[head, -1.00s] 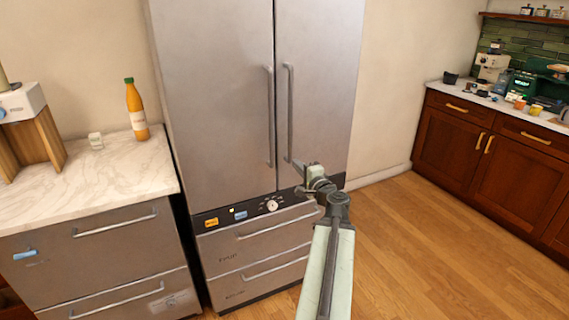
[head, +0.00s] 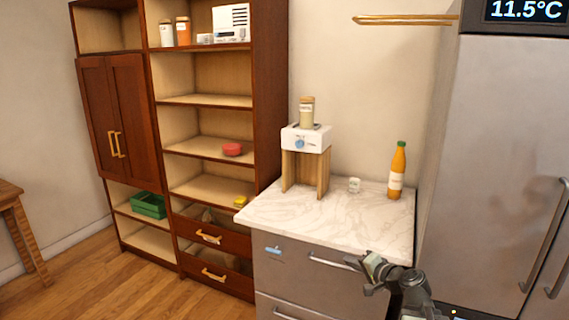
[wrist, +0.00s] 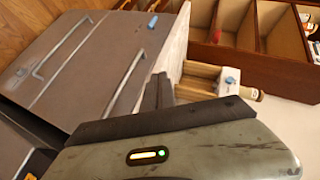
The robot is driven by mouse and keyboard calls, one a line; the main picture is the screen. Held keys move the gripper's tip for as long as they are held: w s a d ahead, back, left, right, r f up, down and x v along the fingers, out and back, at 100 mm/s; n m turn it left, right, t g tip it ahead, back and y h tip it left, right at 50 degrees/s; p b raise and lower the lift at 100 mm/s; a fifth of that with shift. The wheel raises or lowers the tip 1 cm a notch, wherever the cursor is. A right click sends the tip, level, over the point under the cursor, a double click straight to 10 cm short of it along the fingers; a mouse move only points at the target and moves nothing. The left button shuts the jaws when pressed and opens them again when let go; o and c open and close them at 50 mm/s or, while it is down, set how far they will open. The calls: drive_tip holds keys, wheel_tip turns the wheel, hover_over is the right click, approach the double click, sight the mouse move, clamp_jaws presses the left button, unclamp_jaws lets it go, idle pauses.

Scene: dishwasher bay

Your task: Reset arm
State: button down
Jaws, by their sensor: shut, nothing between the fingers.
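My gripper (head: 350,263) is in front of the drawer unit with the marble top, near its upper right handle in the head view. The wrist view shows its dark fingers (wrist: 160,92) together, with nothing between them. The arm links behind it reach to the lower right of the head view.
A steel fridge (head: 500,170) stands at right. A wooden shelf unit (head: 270,90) stands at left, with open floor (head: 100,285) before it.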

drive_tip(key=s+a+f+n+g+p, duration=0.1)
drive_tip(key=s+a+f+n+g, duration=0.2)
drive_tip(key=a, duration=0.3)
drive_tip(key=s+a+f+n+g+h+p, duration=0.1)
drive_tip(key=s+a+f+n+g, duration=0.15)
drive_tip(key=a, duration=0.35)
drive_tip(key=s+a+f+n+g+p, duration=0.1)
drive_tip(key=s+a+f+n+g, duration=0.25)
drive_tip(key=a, duration=0.25)
drive_tip(key=s+d+f+g+h, duration=0.3)
drive_tip(key=s+d+h, duration=0.2)
drive_tip(key=s+d, duration=0.3)
drive_tip(key=shift+d+b, duration=0.3)
drive_tip(key=shift+d, duration=0.5)
drive_tip(key=shift+w+f, duration=0.1)
